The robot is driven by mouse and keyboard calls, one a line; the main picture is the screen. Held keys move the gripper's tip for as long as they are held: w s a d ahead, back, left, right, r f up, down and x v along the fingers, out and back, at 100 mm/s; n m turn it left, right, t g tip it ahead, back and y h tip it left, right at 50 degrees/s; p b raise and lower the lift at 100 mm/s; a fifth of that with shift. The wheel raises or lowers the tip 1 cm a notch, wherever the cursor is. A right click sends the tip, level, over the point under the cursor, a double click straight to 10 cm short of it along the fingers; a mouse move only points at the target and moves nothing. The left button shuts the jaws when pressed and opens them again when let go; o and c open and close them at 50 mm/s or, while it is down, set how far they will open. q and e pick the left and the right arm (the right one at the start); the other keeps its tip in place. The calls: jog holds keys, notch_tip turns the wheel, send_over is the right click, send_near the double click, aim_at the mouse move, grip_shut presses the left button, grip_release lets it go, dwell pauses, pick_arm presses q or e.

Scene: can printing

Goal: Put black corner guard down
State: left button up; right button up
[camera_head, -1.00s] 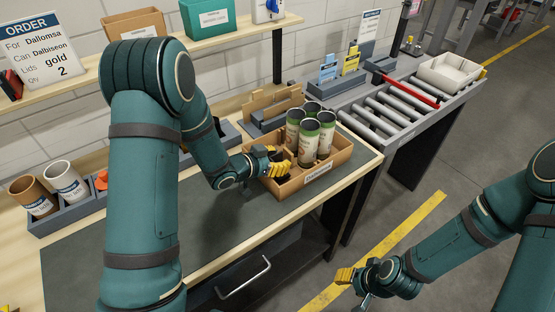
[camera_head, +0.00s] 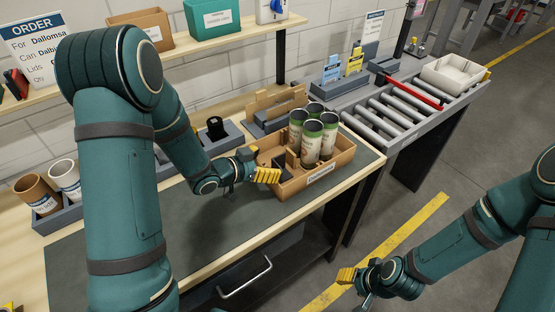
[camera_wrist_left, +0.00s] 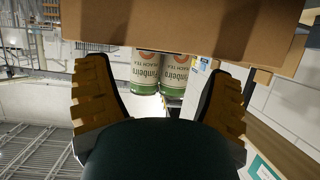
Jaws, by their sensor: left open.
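A small dark piece (camera_head: 279,161), which looks like the black corner guard, sits in the left part of the open cardboard box (camera_head: 318,181). Its exact shape is hard to make out. My left gripper (camera_head: 266,169) is at the box's left end, its yellow fingers apart and nothing visible between them. In the left wrist view the fingers (camera_wrist_left: 158,100) are wide apart, with the box wall (camera_wrist_left: 180,25) and two cans beyond; no guard shows there. My right gripper (camera_head: 352,282) hangs low at the right, away from the table; its finger gap is unclear.
Several green-and-white cans (camera_head: 312,143) stand in the box's right part. A grey holder with a black round item (camera_head: 215,127) lies behind my left arm. Brown and white cups (camera_head: 38,194) stand at left. A roller conveyor (camera_head: 395,118) is at right. The dark mat (camera_head: 230,230) in front is clear.

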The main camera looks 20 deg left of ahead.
pick_arm(q)
jog(key=v, duration=0.6)
jog(key=shift+s, duration=0.2)
jog(key=shift+a+r, duration=0.1)
jog(key=shift+r+p, duration=0.1)
jog(key=shift+p, duration=0.2)
